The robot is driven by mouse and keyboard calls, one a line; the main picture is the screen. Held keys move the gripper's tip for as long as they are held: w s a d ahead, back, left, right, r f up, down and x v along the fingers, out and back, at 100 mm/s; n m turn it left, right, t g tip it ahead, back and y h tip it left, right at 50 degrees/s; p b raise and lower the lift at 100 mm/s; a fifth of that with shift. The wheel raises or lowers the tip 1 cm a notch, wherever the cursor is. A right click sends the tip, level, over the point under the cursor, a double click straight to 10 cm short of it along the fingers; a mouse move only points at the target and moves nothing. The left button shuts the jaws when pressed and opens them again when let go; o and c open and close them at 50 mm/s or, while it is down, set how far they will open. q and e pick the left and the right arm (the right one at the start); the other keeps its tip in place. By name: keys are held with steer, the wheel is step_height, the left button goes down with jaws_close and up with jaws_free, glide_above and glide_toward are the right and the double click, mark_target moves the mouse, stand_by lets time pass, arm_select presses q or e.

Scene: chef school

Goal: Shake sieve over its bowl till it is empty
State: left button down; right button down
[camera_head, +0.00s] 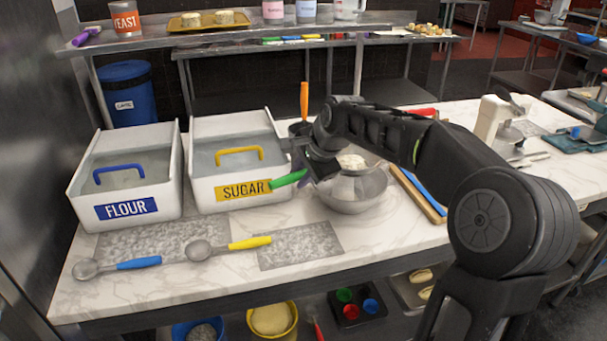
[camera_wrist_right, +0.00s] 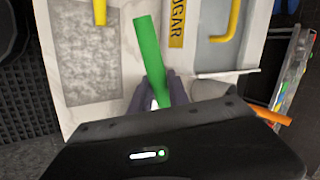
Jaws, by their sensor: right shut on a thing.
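My right gripper (camera_head: 311,172) is shut on the green handle (camera_head: 288,179) of the sieve. The handle also shows between its fingers in the right wrist view (camera_wrist_right: 151,60), pointing away from the palm. Some white stuff, seemingly in the sieve, shows beyond the gripper (camera_head: 351,161), above the metal bowl (camera_head: 352,197). The sieve's basket is mostly hidden behind my right arm, so how much it holds is unclear. The bowl stands on the marble counter right of the sugar bin. My left gripper is not in view.
The sugar bin (camera_head: 208,196) and flour bin (camera_head: 87,203) stand to the left of the bowl. Blue-handled (camera_head: 138,263) and yellow-handled (camera_head: 249,243) scoops lie in front. A wooden board (camera_head: 418,196) lies to the right of the bowl. A utensil with an orange handle (camera_head: 304,101) stands behind.

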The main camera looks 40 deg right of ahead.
steer(key=shift+f+b, duration=0.65)
steer(key=shift+f, duration=0.25)
steer(key=shift+w+p, duration=0.4)
steer(key=shift+w, duration=0.45)
